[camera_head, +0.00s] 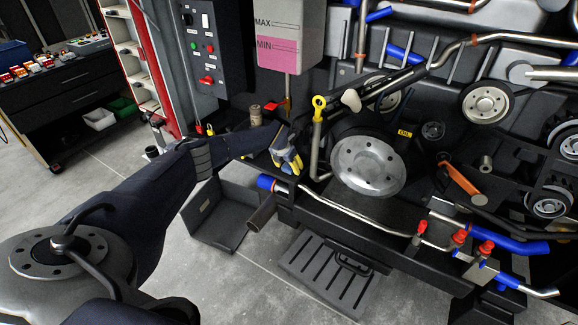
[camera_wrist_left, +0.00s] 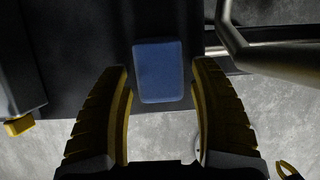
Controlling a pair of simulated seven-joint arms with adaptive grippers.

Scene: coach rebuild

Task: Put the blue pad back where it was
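The blue pad (camera_wrist_left: 158,72) shows in the left wrist view, lying on a dark flat surface. It sits between and slightly beyond my left gripper's two yellow, ribbed fingers. The left gripper (camera_wrist_left: 160,72) is open, with clear gaps between each finger and the pad, so it holds nothing. In the head view the left gripper (camera_head: 290,162) is at the left end of the engine, by the dark ledge. I cannot make out the pad in the head view; the gripper may hide it.
A metal pipe (camera_wrist_left: 275,52) runs close to the right finger. In the head view a yellow-ringed dipstick (camera_head: 319,103) stands right of the gripper, beside a large pulley (camera_head: 368,165). A reservoir (camera_head: 283,44) hangs above. An open dark box (camera_head: 215,222) lies on the floor below.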

